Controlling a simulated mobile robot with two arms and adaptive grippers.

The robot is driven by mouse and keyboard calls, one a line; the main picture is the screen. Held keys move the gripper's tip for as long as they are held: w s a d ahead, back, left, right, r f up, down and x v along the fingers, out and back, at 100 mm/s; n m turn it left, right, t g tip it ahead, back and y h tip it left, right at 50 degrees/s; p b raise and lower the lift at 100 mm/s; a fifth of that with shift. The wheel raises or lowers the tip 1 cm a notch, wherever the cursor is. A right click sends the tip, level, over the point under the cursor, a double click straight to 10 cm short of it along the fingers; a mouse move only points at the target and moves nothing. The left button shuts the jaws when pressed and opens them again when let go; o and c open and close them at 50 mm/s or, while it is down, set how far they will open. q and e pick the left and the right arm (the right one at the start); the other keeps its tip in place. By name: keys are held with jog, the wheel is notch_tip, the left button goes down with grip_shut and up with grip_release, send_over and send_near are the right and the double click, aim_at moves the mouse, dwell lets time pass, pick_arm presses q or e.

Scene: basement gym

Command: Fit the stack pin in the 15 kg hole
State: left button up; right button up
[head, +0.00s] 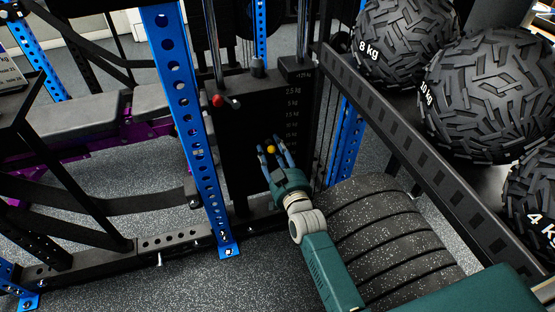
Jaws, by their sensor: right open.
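The black weight stack (262,108) stands upright behind the blue post, with a column of small white kg labels (292,114) down its right side. The lower labels are too small to read surely. A yellow ball knob (270,149), which looks like the stack pin's head, shows low on the stack front. My right gripper (272,148) is open, its blue fingers pointing at the stack on either side of the knob. Whether they touch it I cannot tell. The pin's shaft and the hole behind it are hidden. My left gripper is out of view.
A red knob (217,100) sits at the stack's upper left. A blue perforated post (187,120) stands close left of my gripper. Black speckled plates (385,240) lie at right, below a rack rail (395,130) with heavy balls (490,90). A purple-framed bench (90,125) is at left.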

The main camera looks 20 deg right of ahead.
jog(key=s, duration=1.1)
jog(key=shift+s+d+r, duration=0.15)
jog(key=shift+s, duration=0.05)
jog(key=s+d+f+n+g, duration=0.2)
jog(key=s+f+g, duration=1)
jog(key=s+f, duration=0.7)
pick_arm(q)
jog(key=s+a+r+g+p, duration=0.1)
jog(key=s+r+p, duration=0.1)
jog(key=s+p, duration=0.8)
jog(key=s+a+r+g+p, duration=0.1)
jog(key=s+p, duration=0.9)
jog(key=p, duration=1.7)
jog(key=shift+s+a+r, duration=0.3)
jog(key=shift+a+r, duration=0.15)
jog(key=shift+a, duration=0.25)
pick_arm(e)
jog(key=s+d+r+g, duration=0.1)
jog(key=s+d+g, duration=0.1)
jog(key=s, duration=1.2)
jog(key=s+d+r+g, duration=0.2)
jog(key=s, duration=1.1)
jog(key=shift+s+d+g+h, duration=0.15)
jog(key=shift+s+g+h, duration=0.15)
jog(key=shift+s+g, duration=0.1)
